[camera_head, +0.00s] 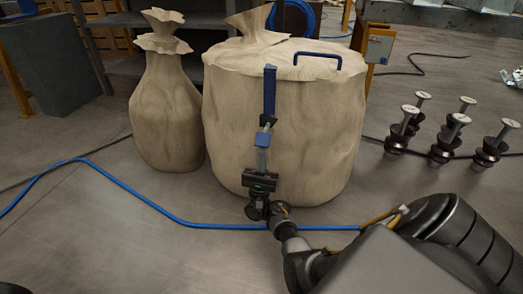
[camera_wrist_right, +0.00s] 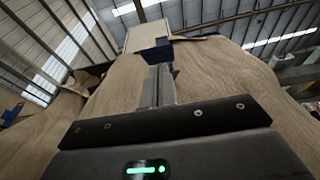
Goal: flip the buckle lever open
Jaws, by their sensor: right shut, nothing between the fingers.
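A large tan sack-like bag (camera_head: 320,130) stands on the floor with a dark blue strap (camera_head: 269,90) down its front. A small blue buckle piece (camera_head: 262,139) shows low on the strap; which part of it is the lever I cannot make out. My right gripper (camera_head: 262,152) points up in front of the bag, its shut, empty fingers right at the buckle. In the right wrist view the fingers (camera_wrist_right: 158,86) are together below a dark blue part (camera_wrist_right: 155,55). Whether they touch it I cannot tell. My left gripper is out of view.
A slimmer tied sack (camera_head: 167,110) stands close on the left. A blue hose (camera_head: 190,222) crosses the floor in front. Several dark insulator-like pieces with pale tops (camera_head: 448,138) stand at the right. A shelf (camera_head: 115,20) is behind.

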